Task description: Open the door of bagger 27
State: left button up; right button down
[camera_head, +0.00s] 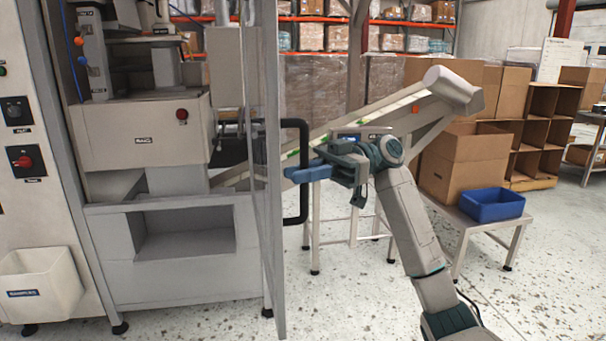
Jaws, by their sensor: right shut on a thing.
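The bagger (140,135) is the tall grey machine at the left, with its inside and lower bay in plain view. Its door (268,240) stands open, swung out toward me and seen almost edge-on at the machine's right side. A black, C-shaped handle (303,205) sits on the door's right face. My right gripper (302,173) comes in from the right, and its blue fingers are shut on the upright bar of the handle. The fingers partly hide the bar's middle. My left gripper is not in view. I cannot read the number on the bagger.
An inclined conveyor (350,118) runs behind my right arm. A low table (480,222) with a blue bin (492,205) and a cardboard box (462,165) stands at the right. A white bin (40,282) hangs at the far left. Speckled floor is clear in front.

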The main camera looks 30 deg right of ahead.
jog(key=c, duration=1.8)
grip_release()
jog(key=shift+o, duration=0.2)
